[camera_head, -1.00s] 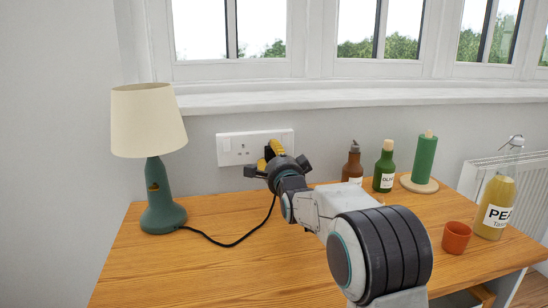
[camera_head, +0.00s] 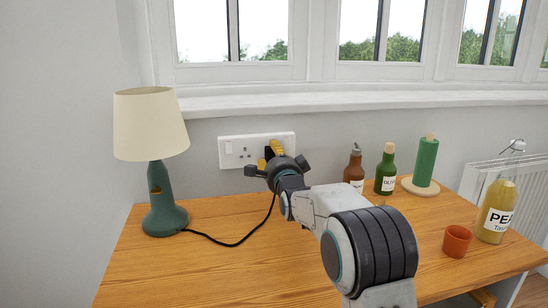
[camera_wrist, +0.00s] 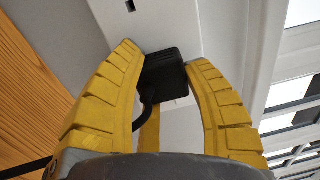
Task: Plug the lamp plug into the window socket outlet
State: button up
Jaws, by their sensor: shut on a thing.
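The white double wall socket (camera_head: 236,148) is on the wall below the window sill. My gripper (camera_head: 271,149) is in front of its right half and hides most of that half. In the wrist view my yellow fingers are shut on the black lamp plug (camera_wrist: 164,76), and the socket's white plate (camera_wrist: 205,28) is right behind the plug. I cannot tell whether its pins are in the holes. The black cord (camera_head: 240,243) runs from the plug down over the table to the green lamp (camera_head: 163,205) with a cream shade at the left.
The wooden table (camera_head: 200,275) is clear at front left. A brown bottle (camera_head: 354,168), a green bottle (camera_head: 386,170), a green paper roll on a stand (camera_head: 424,160), a terracotta cup (camera_head: 457,240) and a yellow bottle (camera_head: 496,210) stand to the right. The window sill (camera_head: 350,98) juts out above.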

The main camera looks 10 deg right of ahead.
jog(key=shift+w, duration=0.35)
jog(key=o, duration=1.3)
jog(key=shift+s, duration=0.15)
jog(key=s, duration=1.1)
jog(key=shift+s+f, duration=0.35)
jog(key=shift+r, duration=0.1)
